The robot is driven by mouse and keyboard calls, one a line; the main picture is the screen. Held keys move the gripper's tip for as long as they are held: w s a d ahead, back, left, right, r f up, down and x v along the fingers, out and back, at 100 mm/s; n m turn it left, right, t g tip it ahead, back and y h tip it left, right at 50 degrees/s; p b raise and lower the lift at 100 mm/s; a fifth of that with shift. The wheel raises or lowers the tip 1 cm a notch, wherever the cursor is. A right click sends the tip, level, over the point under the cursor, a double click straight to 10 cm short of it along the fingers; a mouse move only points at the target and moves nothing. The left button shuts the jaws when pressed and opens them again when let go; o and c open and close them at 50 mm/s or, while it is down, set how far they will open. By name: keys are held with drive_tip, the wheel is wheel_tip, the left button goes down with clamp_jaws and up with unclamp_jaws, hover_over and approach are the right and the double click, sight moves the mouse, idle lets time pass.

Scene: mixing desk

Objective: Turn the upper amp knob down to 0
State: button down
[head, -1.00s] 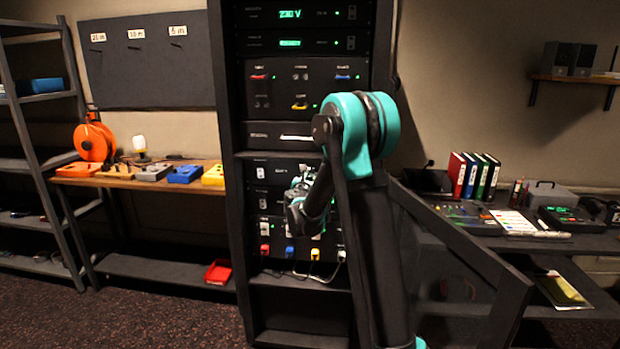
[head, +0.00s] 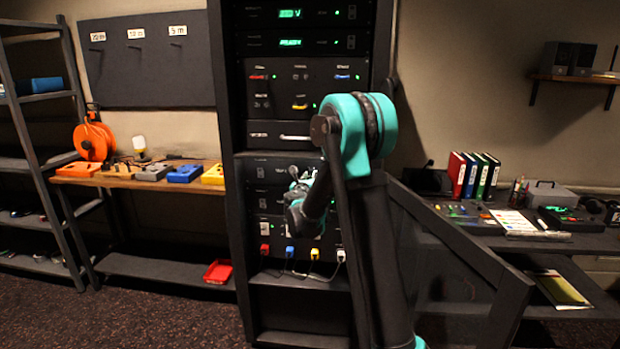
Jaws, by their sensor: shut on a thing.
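The equipment rack (head: 226,120) stands in the middle of the head view. The upper amp knob cannot be made out; my gripper and wrist cover that part of the panel. My gripper looks closed at the panel face, its fingertips small and partly hidden. The knob's setting cannot be read.
Below are a lower panel and coloured plugs, among them a red one (head: 265,249), with cables hanging. A wooden bench (head: 130,181) with an orange cable reel (head: 93,140) stands left. A desk (head: 480,240) with binders is at right. The floor at left is clear.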

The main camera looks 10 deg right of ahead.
drive_tip(key=c, duration=1.3)
unclamp_jaws()
drive_tip(key=shift+c, duration=0.2)
drive_tip(key=shift+s+a, duration=0.1)
drive_tip(key=shift+s, duration=0.05)
drive_tip(key=v, duration=1.1)
drive_tip(key=shift+s, duration=0.35)
